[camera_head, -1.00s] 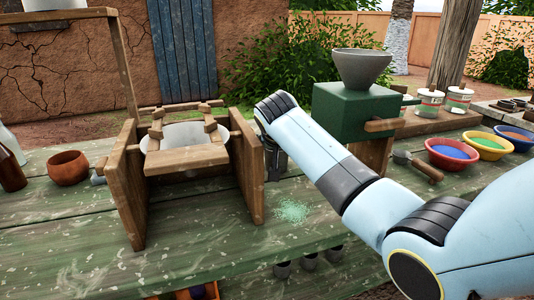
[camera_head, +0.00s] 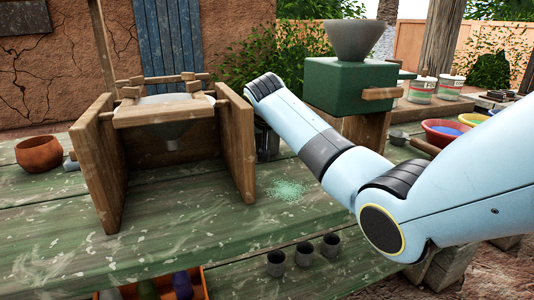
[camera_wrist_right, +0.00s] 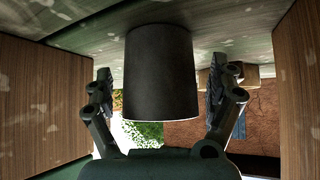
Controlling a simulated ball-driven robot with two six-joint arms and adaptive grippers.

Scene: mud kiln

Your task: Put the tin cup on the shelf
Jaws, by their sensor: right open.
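The dark grey tin cup (camera_wrist_right: 158,85) fills the middle of the right wrist view, which looks upside down, with its one end against the green tabletop. My right gripper (camera_wrist_right: 168,70) is open, with one finger on each side of the cup and visible gaps between. In the head view my right arm reaches past the wooden frame, and only part of the dark gripper (camera_head: 267,143) shows; the cup is hidden there. Three similar grey cups (camera_head: 304,254) stand in a row on a lower level in front of the table edge. My left gripper is not in view.
A wooden frame (camera_head: 236,150) with a metal funnel stands left of my right gripper; a green mill (camera_head: 345,88) on a wooden stand is to its right. Wooden panels (camera_wrist_right: 40,90) flank the gripper closely. A brown bowl (camera_head: 40,155) sits left. Green powder (camera_head: 286,190) lies in front.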

